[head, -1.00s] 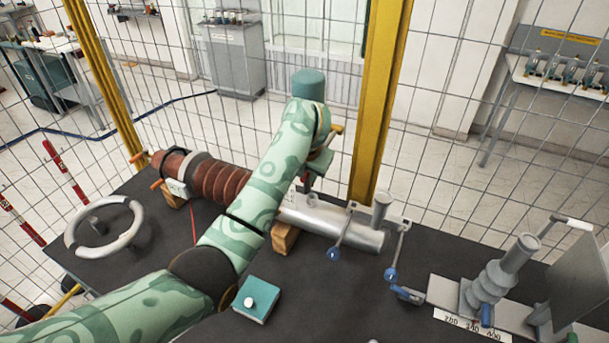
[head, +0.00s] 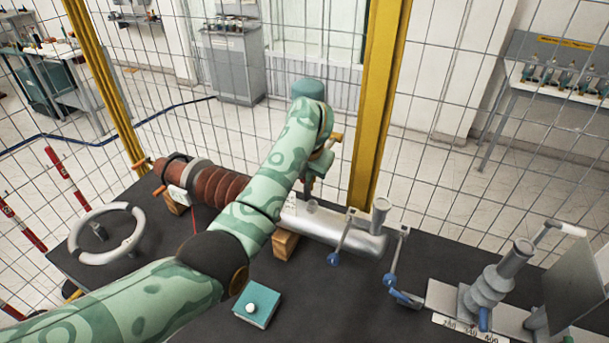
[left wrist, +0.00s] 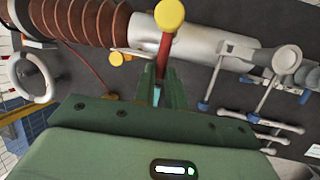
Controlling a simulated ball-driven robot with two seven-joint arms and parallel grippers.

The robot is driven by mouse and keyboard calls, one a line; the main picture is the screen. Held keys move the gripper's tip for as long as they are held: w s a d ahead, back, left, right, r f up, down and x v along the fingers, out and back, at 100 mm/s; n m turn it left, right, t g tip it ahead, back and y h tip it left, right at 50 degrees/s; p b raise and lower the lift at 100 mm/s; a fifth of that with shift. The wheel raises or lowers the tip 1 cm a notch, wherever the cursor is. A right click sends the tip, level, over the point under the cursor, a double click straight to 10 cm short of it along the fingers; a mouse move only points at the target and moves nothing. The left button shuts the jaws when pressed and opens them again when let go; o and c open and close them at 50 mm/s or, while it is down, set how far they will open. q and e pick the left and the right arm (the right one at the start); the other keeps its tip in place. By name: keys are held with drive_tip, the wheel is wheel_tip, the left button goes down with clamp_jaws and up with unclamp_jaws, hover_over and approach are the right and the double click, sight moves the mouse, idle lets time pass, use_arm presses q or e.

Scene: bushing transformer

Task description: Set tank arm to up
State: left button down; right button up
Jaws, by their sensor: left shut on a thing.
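The transformer bushing lies across the table, with a brown ribbed part (head: 222,184) and a silver tank cylinder (head: 335,226). A red rod (left wrist: 164,56) with a yellow round end (left wrist: 169,14) stands at the tank in the left wrist view and looks like the tank arm. My left gripper (left wrist: 160,92) is shut on this rod, below the yellow end. In the head view my left gripper (head: 318,182) is above the tank's left end, beside a yellow-orange handle (head: 336,137). My own arm partly hides the grip there. My right gripper is not in view.
Blue-knobbed levers (head: 334,258) hang at the tank's right. A grey insulator stand (head: 488,285) is at the right and a ring wheel (head: 78,251) at the left. A teal button box (head: 258,306) is in front. A yellow post (head: 376,110) and wire fence stand behind.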

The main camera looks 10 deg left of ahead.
use_arm(q)
drive_tip(key=r, duration=0.1)
drive_tip(key=w+r, duration=0.1)
drive_tip(key=shift+r+g+b, duration=0.3)
drive_tip(key=shift+g, duration=0.1)
drive_tip(key=shift+d+r+g+y, duration=0.1)
drive_tip(key=shift+r+g+y, duration=0.2)
drive_tip(key=shift+r, duration=0.35)
drive_tip(key=c, duration=1.5)
unclamp_jaws()
drive_tip(key=shift+o, duration=0.2)
drive_tip(key=v, duration=1.6)
drive_tip(key=shift+r+p, duration=0.15)
drive_tip(key=shift+p, duration=0.3)
